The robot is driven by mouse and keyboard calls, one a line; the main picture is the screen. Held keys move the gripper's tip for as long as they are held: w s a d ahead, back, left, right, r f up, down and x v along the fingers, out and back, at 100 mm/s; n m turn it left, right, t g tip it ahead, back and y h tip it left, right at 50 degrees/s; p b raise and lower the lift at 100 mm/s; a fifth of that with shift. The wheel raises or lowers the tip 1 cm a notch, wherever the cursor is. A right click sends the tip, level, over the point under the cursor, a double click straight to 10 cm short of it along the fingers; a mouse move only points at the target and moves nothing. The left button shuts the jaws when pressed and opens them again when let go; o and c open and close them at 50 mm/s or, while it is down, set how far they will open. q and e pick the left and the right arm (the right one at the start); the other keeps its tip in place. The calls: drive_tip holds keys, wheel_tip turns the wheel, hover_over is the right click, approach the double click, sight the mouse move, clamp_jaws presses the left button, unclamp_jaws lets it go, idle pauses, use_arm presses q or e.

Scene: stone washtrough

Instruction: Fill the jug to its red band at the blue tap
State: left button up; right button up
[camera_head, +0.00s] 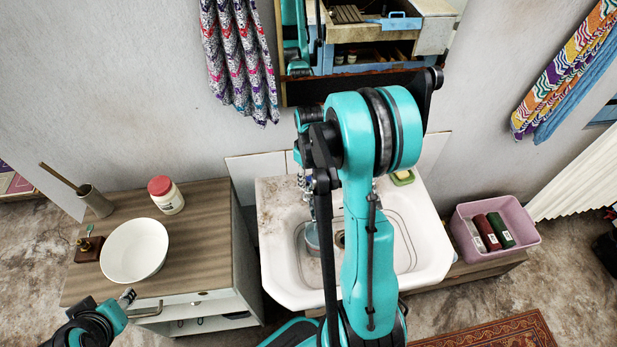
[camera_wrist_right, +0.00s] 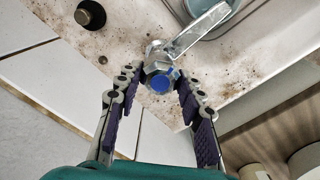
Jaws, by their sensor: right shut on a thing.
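The blue tap (camera_wrist_right: 160,82), a metal tap with a blue disc on its knob, is between the purple-padded fingers of my right gripper (camera_wrist_right: 160,90) in the right wrist view. The gripper is shut on its knob. Its spout points up and right, over a greyish see-through vessel (camera_wrist_right: 212,14), probably the jug. In the head view a bluish vessel (camera_head: 312,238) stands in the sink, partly behind my arm. Its red band and water level cannot be made out. My left gripper (camera_head: 128,297) is by the cabinet's front edge; its jaws are unclear.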

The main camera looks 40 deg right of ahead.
drive_tip(key=m, duration=0.2)
drive_tip(key=shift+m+b, duration=0.35)
drive_tip(key=shift+m, duration=0.05)
drive_tip(key=o, duration=1.2)
drive_tip(key=shift+c, duration=0.2)
drive_tip(key=shift+r, duration=0.35)
wheel_tip(320, 180, up, 11)
drive_tip(key=shift+r, duration=0.2)
